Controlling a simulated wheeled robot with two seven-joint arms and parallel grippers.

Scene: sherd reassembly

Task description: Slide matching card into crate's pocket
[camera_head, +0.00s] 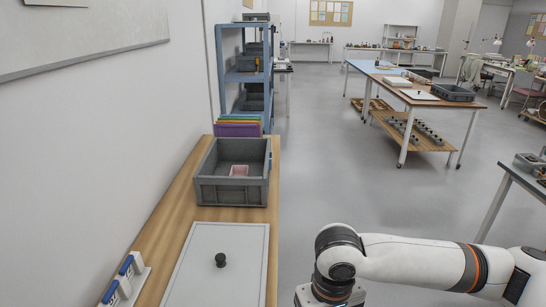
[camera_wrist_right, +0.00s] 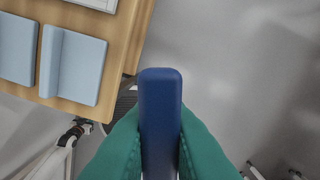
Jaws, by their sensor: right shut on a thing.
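In the right wrist view, my right gripper (camera_wrist_right: 160,145) has green fingers closed on a narrow dark blue thing (camera_wrist_right: 160,100) with rounded corners. It is seen end-on, so I cannot tell whether it is a card. It is beside the bench edge, with floor behind it. The grey crate (camera_head: 231,193) stands open on the bench in the head view, with a small pink thing (camera_head: 239,171) inside. No card pocket can be made out on the crate. My right arm enters at lower right, but its fingers are out of the head view. My left gripper is not in view.
The wooden bench (camera_head: 187,196) runs along the wall. A pale board (camera_head: 203,262) with a black knob lies before the crate, coloured sheets (camera_head: 237,127) stand behind it, and a white holder (camera_head: 126,285) with blue pieces is at lower left. Pale blue panels (camera_wrist_right: 82,67) lie on wood.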

